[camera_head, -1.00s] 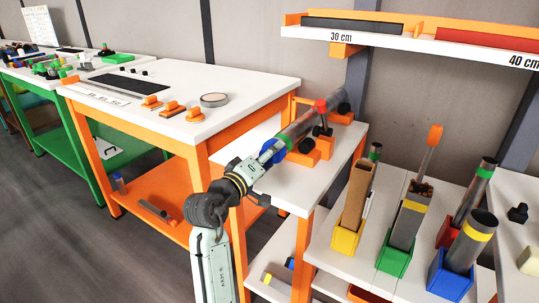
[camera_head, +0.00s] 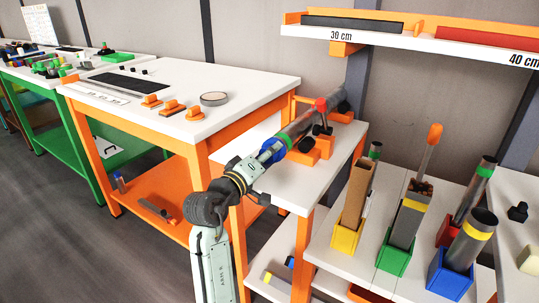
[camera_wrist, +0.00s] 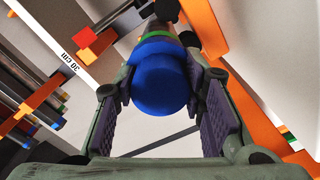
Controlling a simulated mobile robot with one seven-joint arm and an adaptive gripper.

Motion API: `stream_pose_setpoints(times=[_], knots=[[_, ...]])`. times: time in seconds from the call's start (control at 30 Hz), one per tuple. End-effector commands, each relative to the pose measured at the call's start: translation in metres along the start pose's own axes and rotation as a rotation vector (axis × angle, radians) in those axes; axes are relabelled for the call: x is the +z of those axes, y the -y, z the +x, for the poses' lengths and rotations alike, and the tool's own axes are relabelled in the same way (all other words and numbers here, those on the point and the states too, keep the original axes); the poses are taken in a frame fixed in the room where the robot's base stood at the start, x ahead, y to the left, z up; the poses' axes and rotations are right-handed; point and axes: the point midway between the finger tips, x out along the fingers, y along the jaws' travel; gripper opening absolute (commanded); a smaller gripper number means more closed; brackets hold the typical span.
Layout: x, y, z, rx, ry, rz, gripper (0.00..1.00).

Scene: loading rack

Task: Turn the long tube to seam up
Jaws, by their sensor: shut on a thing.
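The long grey tube (camera_head: 301,127) lies tilted in the picture along orange rests (camera_head: 304,157) on a white bench. It has a blue end (camera_head: 270,153) facing me and a green band (camera_head: 286,140) just behind it. A red piece (camera_head: 320,104) sits over the tube farther along. My gripper (camera_wrist: 165,95) is shut on the blue end (camera_wrist: 160,78), with one dark ribbed pad on each side. In the head view my gripper (camera_head: 265,156) is at the tube's near end. I cannot make out a seam.
Upright tubes stand in yellow (camera_head: 345,238), green (camera_head: 394,259) and blue (camera_head: 449,279) holders at the right. A shelf labelled 30 cm (camera_head: 342,37) is above. An orange-framed table (camera_head: 255,92) with a tape roll (camera_head: 213,99) stands left of the tube.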

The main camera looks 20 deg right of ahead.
Motion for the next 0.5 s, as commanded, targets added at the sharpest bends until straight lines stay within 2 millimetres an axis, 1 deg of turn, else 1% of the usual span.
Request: stream_pose_setpoints(times=[0.27,0.5], knots=[[0.0005,0.0015,0.0000,0.001,-0.001,0.067,0.09],[0.0014,0.0031,0.0002,0.001,0.000,0.236,0.09]])
